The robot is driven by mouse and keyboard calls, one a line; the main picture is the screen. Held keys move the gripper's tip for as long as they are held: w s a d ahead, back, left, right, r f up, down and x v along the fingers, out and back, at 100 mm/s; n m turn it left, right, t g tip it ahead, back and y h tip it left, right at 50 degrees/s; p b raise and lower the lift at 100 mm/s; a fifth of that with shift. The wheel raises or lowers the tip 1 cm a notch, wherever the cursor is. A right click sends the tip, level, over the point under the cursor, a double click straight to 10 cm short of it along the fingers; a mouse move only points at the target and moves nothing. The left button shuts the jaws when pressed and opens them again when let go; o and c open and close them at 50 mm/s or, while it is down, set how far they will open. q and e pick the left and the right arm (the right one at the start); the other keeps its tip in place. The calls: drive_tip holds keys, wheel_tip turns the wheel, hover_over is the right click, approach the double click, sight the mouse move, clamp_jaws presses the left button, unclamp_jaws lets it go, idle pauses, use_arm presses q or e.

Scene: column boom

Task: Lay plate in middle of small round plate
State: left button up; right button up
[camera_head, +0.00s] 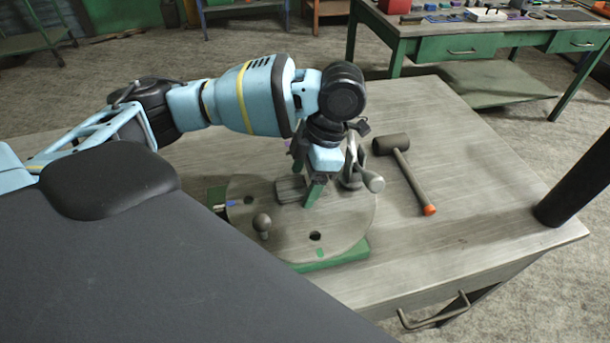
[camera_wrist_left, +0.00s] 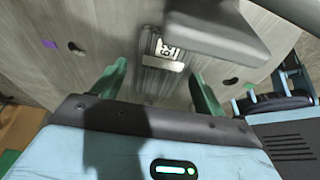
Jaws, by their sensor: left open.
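A small ribbed grey plate (camera_head: 290,189) lies on the round plate (camera_head: 340,228), in its back half in the head view. In the left wrist view the small plate (camera_wrist_left: 161,72), with a pale label, shows between my green fingertips. The round plate (camera_wrist_left: 105,25) has keyhole-like holes. My left gripper (camera_head: 311,188) is open, pointing down over the round plate beside the small plate. Its fingers also show in the left wrist view (camera_wrist_left: 158,75), apart. I cannot tell whether they touch the small plate. My right gripper is out of view.
The round plate rests on a green base (camera_head: 335,256). A ball knob (camera_head: 262,223) stands on it at the front left. A metal clamp-like part (camera_head: 371,182) stands right of my gripper. A mallet (camera_head: 408,170) lies farther right.

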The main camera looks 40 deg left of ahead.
use_arm(q)
drive_tip(key=p+v, duration=0.2)
drive_tip(key=v, duration=1)
drive_tip(key=shift+r, duration=0.15)
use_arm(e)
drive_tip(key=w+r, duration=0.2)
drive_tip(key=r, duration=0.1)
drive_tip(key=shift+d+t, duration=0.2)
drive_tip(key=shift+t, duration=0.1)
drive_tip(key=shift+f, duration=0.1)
